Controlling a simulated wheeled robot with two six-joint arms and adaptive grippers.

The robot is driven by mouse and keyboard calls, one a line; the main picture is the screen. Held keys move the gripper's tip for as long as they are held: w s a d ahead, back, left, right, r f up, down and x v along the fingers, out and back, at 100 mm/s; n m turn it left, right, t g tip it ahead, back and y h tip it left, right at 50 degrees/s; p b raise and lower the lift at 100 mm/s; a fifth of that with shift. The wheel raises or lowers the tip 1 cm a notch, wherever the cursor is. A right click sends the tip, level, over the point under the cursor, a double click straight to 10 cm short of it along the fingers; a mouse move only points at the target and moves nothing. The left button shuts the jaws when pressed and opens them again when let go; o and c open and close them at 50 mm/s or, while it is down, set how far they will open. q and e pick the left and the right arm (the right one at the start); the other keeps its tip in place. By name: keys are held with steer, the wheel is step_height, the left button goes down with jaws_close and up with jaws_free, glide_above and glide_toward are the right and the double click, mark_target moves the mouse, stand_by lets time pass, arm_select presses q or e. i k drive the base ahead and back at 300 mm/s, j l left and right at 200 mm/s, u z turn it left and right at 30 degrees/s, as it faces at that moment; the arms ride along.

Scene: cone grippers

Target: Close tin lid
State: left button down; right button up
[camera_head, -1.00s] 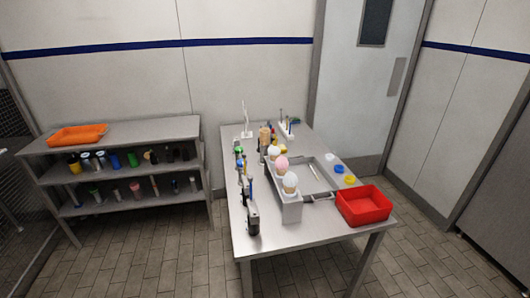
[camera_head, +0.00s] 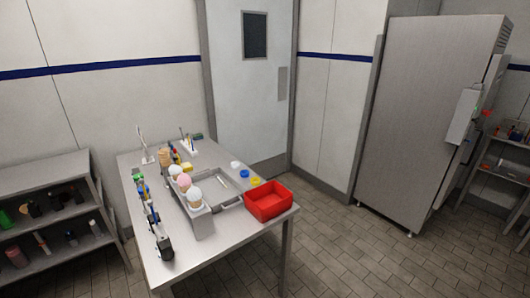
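No tin or lid can be made out for certain at this distance. A steel table (camera_head: 195,250) stands left of centre and carries many small items. Several small containers (camera_head: 141,190) stand in a row along its left edge, too small to tell apart. Small white, blue and yellow round pieces lie near its right edge, the blue one (camera_head: 244,171) between the other two. Neither of my grippers shows in the view.
A red bin (camera_head: 268,203) sits at the table's right corner. A holder (camera_head: 200,218) bears ice cream cones beside a steel tray (camera_head: 229,201). A shelf unit (camera_head: 45,168) is at left, a tall steel cabinet (camera_head: 420,120) at right. The floor (camera_head: 370,255) between table and cabinet is clear.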

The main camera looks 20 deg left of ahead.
mark_target(178, 158)
steer(key=j+z, duration=0.4)
steer(key=j, duration=0.15)
steer(key=k+j+z, duration=0.1)
steer(key=j+z, duration=0.3)
steer(key=j, duration=0.15)
steer(key=k+j, duration=0.1)
steer(key=j, duration=0.35)
steer(key=k+j, duration=0.1)
steer(key=j, duration=0.35)
steer(key=k+j, duration=0.1)
steer(key=j, duration=0.35)
steer(key=k+j, duration=0.15)
steer(key=j, duration=0.3)
steer(key=k+j, duration=0.1)
steer(key=j, duration=0.35)
steer(key=k+j, duration=0.1)
steer(key=j, duration=0.4)
steer(key=k+j, duration=0.1)
steer(key=j, duration=0.35)
steer(key=k+j, duration=0.1)
steer(key=j, duration=0.35)
